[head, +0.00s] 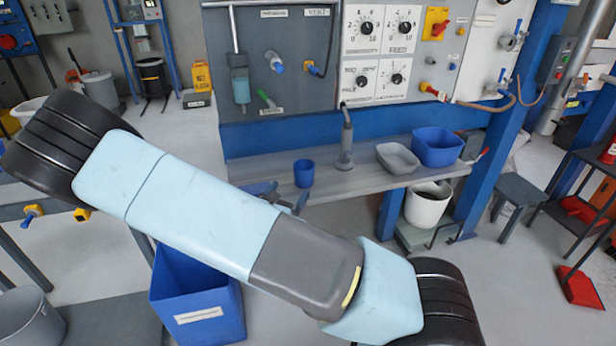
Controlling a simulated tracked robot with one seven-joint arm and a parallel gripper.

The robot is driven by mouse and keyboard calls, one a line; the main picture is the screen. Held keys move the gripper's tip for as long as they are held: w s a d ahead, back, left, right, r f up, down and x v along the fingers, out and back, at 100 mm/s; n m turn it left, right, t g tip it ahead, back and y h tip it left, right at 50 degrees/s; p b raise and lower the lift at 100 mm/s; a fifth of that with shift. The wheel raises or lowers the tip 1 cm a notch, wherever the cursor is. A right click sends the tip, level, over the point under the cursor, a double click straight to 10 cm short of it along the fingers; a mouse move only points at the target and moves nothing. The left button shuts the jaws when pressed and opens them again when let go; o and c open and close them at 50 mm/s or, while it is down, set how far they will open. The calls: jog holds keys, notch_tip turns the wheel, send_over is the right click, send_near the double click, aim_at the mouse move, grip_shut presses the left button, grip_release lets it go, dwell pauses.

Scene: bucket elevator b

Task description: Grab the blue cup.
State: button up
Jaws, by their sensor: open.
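The blue cup (304,173) stands upright on the grey shelf (345,183) below the control panel, left of a grey post-like fixture. My arm crosses the view from upper left to lower right and hides most of my gripper (282,194). Only parts of the fingers show above the arm's edge, just left of and below the cup in the picture. My gripper is open, and nothing shows between the fingers. The cup appears apart from the fingers, but the exact distance cannot be told.
The grey post-like fixture (346,143) stands close right of the cup. Further right on the shelf are a grey bowl (397,158) and a larger blue tub (437,147). A blue bin (197,300) stands below my arm. A white bucket (428,206) sits under the shelf's right end.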

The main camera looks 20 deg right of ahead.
aim_at(307, 166)
jog(key=x, duration=1.3)
jog(key=shift+w+d, duration=0.15)
jog(key=shift+w, duration=0.2)
jog(key=c, duration=1)
